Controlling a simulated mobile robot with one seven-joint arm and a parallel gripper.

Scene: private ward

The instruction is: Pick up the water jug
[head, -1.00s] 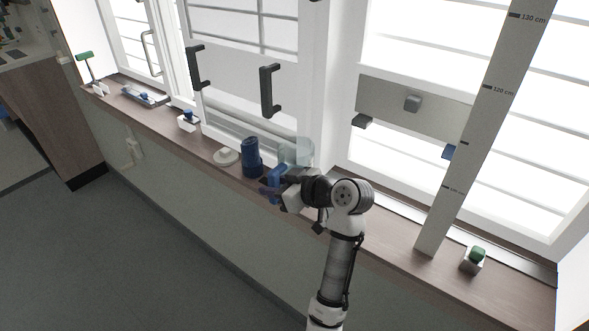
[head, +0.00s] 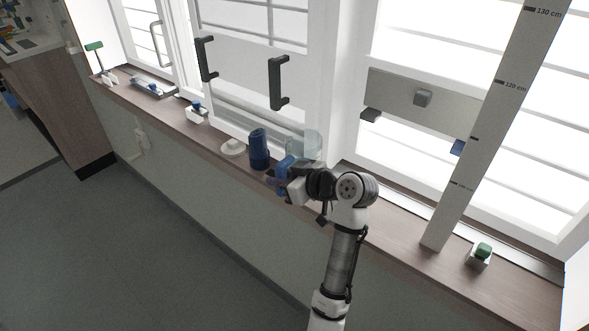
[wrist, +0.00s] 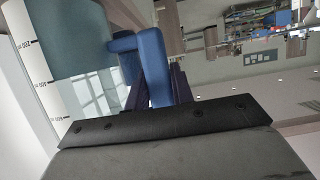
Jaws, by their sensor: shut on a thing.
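The water jug (head: 306,145) is a clear pale-teal vessel with a blue handle (head: 285,164). It is at the window sill, right of a dark blue cup (head: 259,149). My gripper (head: 279,179) is at the jug's near side, shut on the blue handle. In the wrist view the jug body (wrist: 70,45) fills the upper left, and the blue handle (wrist: 154,68) runs between my dark fingers (wrist: 158,92). My arm and gripper hide the jug's base, so I cannot tell whether it touches the sill.
A white round object (head: 233,147) sits left of the cup. Further left on the sill (head: 218,140) are a small box with a blue top (head: 196,112) and a tray (head: 153,88). A tall measuring board (head: 480,140) and a green-topped block (head: 480,254) stand right.

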